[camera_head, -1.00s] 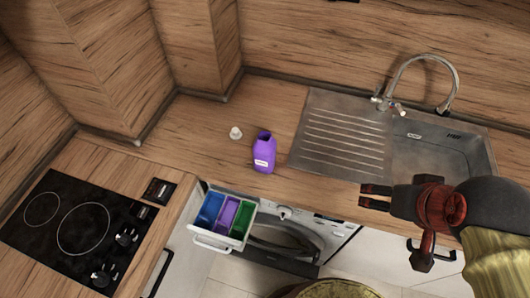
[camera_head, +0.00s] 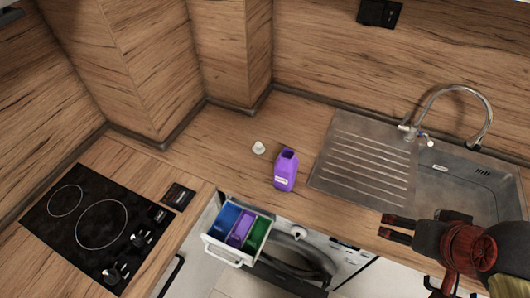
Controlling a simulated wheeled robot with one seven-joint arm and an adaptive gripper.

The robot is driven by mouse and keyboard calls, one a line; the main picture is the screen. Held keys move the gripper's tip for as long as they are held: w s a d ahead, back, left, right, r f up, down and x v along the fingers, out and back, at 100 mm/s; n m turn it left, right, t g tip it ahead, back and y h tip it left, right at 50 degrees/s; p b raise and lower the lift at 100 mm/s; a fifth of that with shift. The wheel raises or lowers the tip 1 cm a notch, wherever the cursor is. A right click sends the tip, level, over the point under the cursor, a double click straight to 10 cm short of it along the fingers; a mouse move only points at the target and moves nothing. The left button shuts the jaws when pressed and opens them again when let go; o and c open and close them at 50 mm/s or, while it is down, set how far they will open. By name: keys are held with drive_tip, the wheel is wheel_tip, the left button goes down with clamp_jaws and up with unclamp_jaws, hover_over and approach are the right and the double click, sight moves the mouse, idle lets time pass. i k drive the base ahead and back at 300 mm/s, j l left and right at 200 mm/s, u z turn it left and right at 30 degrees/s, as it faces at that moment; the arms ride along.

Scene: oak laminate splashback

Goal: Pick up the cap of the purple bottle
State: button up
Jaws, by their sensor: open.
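The purple bottle (camera_head: 286,171) stands open-topped on the wooden counter, left of the sink's drainboard, with a pale label on its front. Its white cap (camera_head: 258,147) lies on the counter just left of and behind the bottle, apart from it.
A metal sink (camera_head: 461,181) with a ribbed drainboard (camera_head: 365,165) and tall faucet is on the right. A washing machine's detergent drawer (camera_head: 222,249) with blue, purple and green compartments is pulled out below the counter. A black hob (camera_head: 92,222) is at left. Counter around the cap is clear.

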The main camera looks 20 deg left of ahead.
sight(258, 148)
drive_tip(key=i+j+u, duration=0.1)
drive_tip(key=j+u, duration=0.25)
drive_tip(key=i+j+u, duration=0.1)
drive_tip(key=j+u, duration=0.2)
drive_tip(key=j, duration=0.2)
drive_tip(key=i+j+u, duration=0.2)
drive_tip(key=j+u, duration=0.15)
